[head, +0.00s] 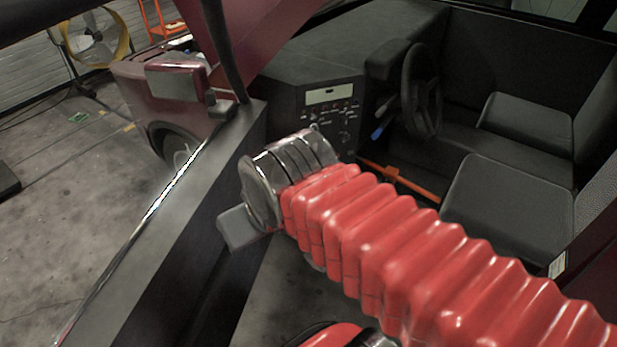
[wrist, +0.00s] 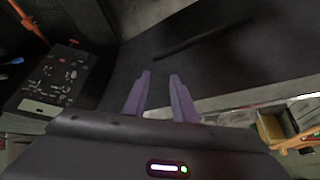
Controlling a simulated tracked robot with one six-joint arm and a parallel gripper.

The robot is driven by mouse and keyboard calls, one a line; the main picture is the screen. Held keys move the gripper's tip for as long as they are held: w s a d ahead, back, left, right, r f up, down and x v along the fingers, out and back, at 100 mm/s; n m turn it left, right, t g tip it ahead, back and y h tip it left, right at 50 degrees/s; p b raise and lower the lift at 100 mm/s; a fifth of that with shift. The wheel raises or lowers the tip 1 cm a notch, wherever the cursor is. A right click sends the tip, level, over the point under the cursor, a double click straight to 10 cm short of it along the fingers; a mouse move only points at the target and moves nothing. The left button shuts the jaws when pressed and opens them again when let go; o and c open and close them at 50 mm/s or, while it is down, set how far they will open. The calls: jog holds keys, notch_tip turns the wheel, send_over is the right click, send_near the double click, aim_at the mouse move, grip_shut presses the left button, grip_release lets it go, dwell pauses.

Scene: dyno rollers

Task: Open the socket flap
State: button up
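I cannot make out the socket flap in either view. The black console panel (head: 332,112) stands on the dashboard inside the vehicle, with a pale display and small knobs. It also shows, upside down, at the left of the wrist view (wrist: 62,78). My gripper (wrist: 160,76) is open and empty, its two purple fingers apart. The panel lies to the left of the fingers in that view, and a dark surface lies beyond them. In the head view my red-sleeved arm reaches toward the dashboard, and my fingers are hidden.
The steering wheel (head: 421,92) and dark seats (head: 512,203) are right of the panel. An orange bar (head: 405,182) runs below it. The dark door (head: 165,240) stands left of my arm. A mirror (head: 175,82) and fan (head: 95,40) are farther left.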

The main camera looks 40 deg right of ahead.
jog(key=shift+w, duration=0.35)
jog(key=w+d+f+n+t+h, duration=0.1)
jog(key=w+d+f+n+t, duration=0.1)
jog(key=w+d, duration=0.65)
jog(key=w+d+f+n+t+h, duration=0.1)
jog(key=w+d+f, duration=0.15)
jog(key=w, duration=1.05)
jog(key=w+d+f+n+t+h, duration=0.2)
jog(key=w+d+f+n+t, duration=0.15)
jog(key=w+d+f, duration=0.85)
jog(key=d+f+n+t+h, duration=0.15)
jog(key=d+f+n, duration=0.25)
jog(key=d+f, duration=0.85)
jog(key=s+d+f+n+t+h, duration=0.2)
jog(key=s+f, duration=0.9)
jog(key=f, duration=0.3)
jog(key=shift+s+d+f+t, duration=0.15)
jog(key=shift+d+f+t, duration=0.15)
jog(key=shift+f, duration=0.1)
